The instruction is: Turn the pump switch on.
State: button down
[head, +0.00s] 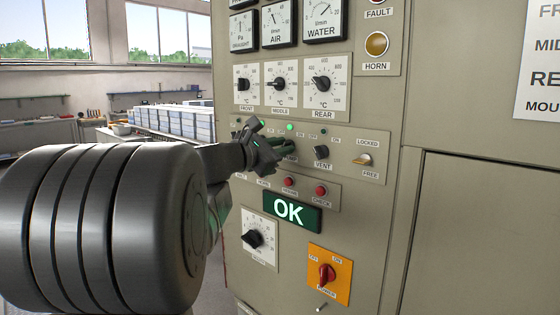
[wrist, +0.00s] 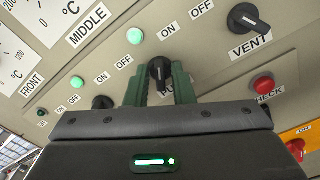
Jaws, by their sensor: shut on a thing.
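The pump switch (wrist: 159,74) is a small black rotary knob in the wrist view, between the two green fingers of my gripper (wrist: 160,82). The fingers are shut on it. Its pointer is turned upward in that view, towards the ON label (wrist: 167,33); OFF (wrist: 123,62) is to its left. The label below is mostly hidden, with only its first letters showing. The green lamp (wrist: 134,36) above the switch is lit and also shows in the head view (head: 290,127). In the head view, my gripper (head: 280,151) covers the switch.
The VENT knob (head: 321,152) is just right of my gripper, and a LOCKED/FREE lever (head: 363,159) is farther right. Red buttons (head: 321,191) and a lit OK display (head: 291,211) sit below. Dials (head: 321,83) are above. Another black knob (wrist: 103,102) is close on the left.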

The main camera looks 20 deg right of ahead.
jog(key=shift+f+m+b, duration=0.1)
jog(key=shift+m+b, duration=0.4)
jog(key=c, duration=1.5)
grip_release()
jog(key=v, duration=1.3)
jog(key=shift+s+a, duration=0.1)
jog(key=shift+a, duration=0.25)
jog(key=shift+d, duration=0.1)
jog(key=x, duration=1.3)
jog(key=shift+d, duration=0.35)
